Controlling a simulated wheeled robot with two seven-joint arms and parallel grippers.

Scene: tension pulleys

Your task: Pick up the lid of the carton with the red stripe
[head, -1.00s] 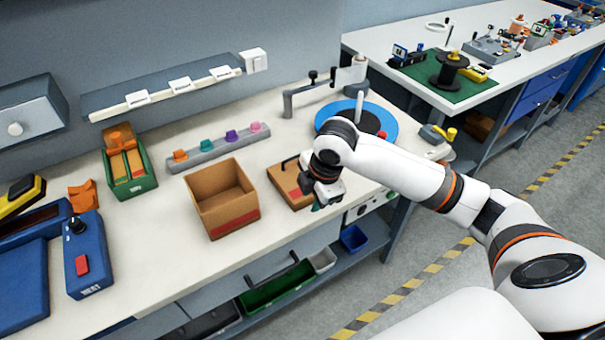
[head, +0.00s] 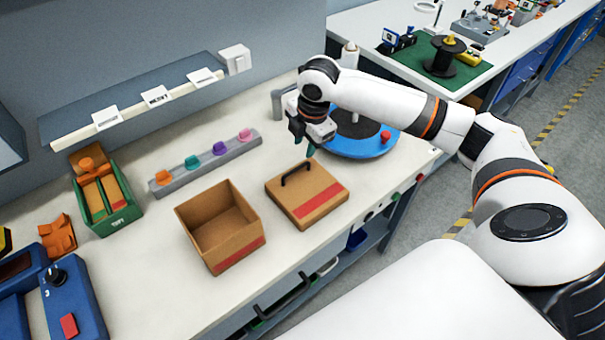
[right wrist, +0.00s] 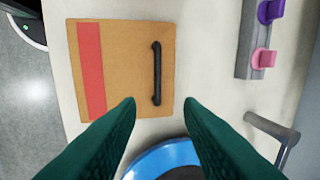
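The lid (head: 308,197) is a flat brown cardboard square with a red stripe along its front edge and a black bar handle (head: 296,173) on top. It lies on the bench to the right of the open carton (head: 222,226), which also has a red stripe. In the right wrist view the lid (right wrist: 125,70) lies beyond the fingertips, its handle upright in the picture. My right gripper (head: 303,150) is above the bench just behind the lid, and its green fingers (right wrist: 160,103) are apart with nothing between them. My left gripper is not in view.
A blue round turntable (head: 362,143) lies close behind my right gripper. A grey rack with coloured pegs (head: 205,162) stands behind the carton. A green box (head: 105,197) and a blue device (head: 70,305) are at the left. Bare bench lies around the lid.

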